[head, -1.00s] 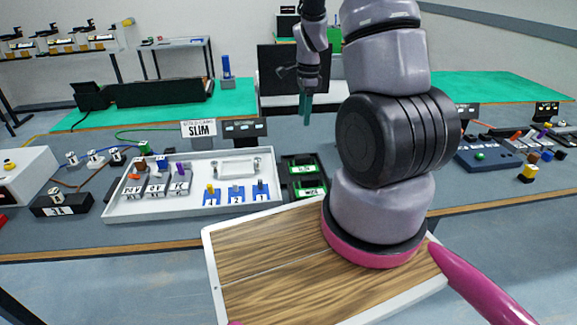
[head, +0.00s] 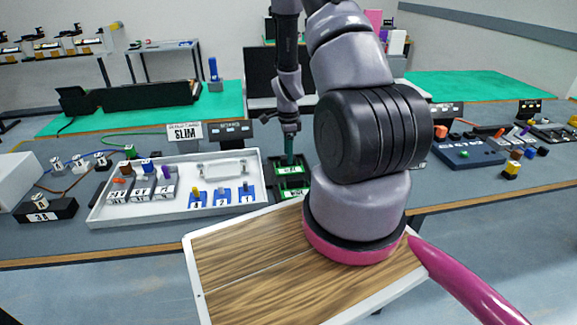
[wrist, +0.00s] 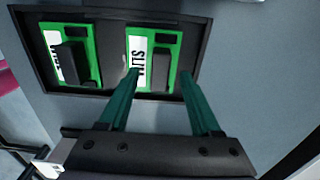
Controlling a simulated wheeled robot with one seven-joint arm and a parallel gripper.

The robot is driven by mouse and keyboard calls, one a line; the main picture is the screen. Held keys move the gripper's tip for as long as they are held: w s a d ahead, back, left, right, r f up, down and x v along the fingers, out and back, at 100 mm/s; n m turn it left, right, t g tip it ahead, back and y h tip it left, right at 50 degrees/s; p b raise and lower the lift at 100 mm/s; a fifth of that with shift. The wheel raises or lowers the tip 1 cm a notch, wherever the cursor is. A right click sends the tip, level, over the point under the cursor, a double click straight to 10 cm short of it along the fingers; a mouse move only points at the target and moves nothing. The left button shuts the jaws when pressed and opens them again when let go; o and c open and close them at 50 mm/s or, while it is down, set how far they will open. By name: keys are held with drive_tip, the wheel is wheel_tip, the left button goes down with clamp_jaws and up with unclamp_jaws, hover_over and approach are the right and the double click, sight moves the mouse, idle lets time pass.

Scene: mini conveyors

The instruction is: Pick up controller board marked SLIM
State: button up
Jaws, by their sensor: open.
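The controller board marked SLIM (wrist: 139,58) is green with a white label and a black block. It lies in a black tray (wrist: 112,90) in the wrist view. A second green board (wrist: 70,55) with a hard-to-read label lies to its left. My gripper (wrist: 158,75) is open and empty, its two green fingers reaching over the SLIM board, one toward each side; whether they touch it is unclear. In the head view my gripper (head: 290,152) is at the far board (head: 290,169), with another board (head: 293,193) nearer. Labels are too small there.
A sign reading SLIM (head: 187,132) stands behind a white tray (head: 160,209) of modules, left of the boards. A wooden-topped platform (head: 250,265) is in front. A blue device (head: 468,154) and loose parts lie to the right.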

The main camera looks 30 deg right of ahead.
drive_tip(key=shift+f, duration=0.6)
clamp_jaws()
